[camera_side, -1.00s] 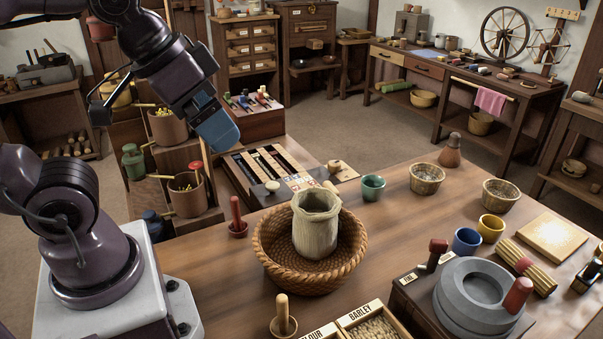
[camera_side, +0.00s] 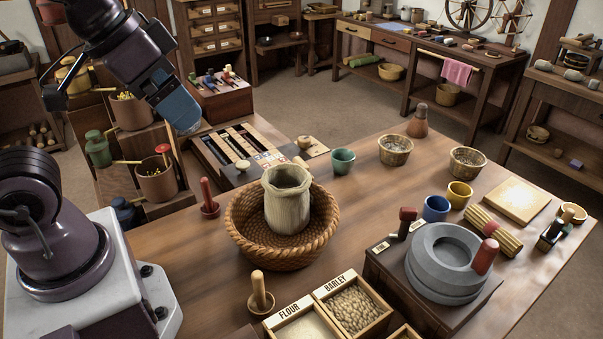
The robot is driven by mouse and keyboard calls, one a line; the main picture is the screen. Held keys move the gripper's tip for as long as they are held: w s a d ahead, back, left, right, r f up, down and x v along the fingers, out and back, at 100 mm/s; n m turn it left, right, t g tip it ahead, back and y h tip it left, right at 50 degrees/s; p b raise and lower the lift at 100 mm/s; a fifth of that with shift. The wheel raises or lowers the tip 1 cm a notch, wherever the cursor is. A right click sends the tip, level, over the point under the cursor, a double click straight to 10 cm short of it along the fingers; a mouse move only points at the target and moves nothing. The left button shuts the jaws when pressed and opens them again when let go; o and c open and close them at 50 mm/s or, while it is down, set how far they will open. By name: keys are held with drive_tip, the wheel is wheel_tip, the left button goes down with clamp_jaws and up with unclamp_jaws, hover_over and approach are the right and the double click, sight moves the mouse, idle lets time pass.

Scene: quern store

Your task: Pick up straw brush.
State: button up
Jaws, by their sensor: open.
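The straw brush (camera_side: 495,232) looks like a bundle of yellow straw with a red band around it. It lies on the right part of the wooden table (camera_side: 340,292), between the quern and a pale square board. My gripper (camera_side: 190,127) is at the upper left, raised and far from the brush, with the whole basket between them in the picture. It is open and its fingertips are small and only partly visible below the blue hand. I see nothing held in it.
A grey stone quern (camera_side: 450,262) with a red handle stands just in front of the brush. Blue (camera_side: 436,209) and yellow (camera_side: 459,194) cups stand behind it. A woven basket (camera_side: 245,240) holding a sack (camera_side: 287,205) fills the table's middle. Grain boxes (camera_side: 355,308) stand in front.

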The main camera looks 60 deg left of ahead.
wheel_tip(320, 180, up, 5)
drive_tip(key=w+d+n+t+h, duration=0.15)
drive_tip(key=w+n+h, duration=0.25)
drive_tip(key=w+n, duration=0.4)
drive_tip(key=w+d+n+t+h, duration=0.1)
drive_tip(key=w+d+n+h, duration=0.3)
drive_tip(key=w, duration=0.5)
drive_tip(key=n+t+y, duration=0.6)
drive_tip(key=n+t, duration=0.4)
drive_tip(key=n, duration=1.2)
hover_over(304, 161)
drive_tip(key=s, duration=0.2)
drive_tip(key=shift+n, duration=0.4)
wheel_tip(304, 161, down, 36)
drive_tip(key=shift+a+f, duration=0.1)
drive_tip(key=shift+a, duration=0.05)
drive_tip(key=shift+w+f, duration=0.2)
drive_tip(key=shift+w, duration=0.3)
drive_tip(key=shift+w+f, duration=0.15)
drive_tip(key=shift+w, duration=0.85)
drive_tip(key=c, duration=1)
drive_tip(key=shift+r, duration=0.15)
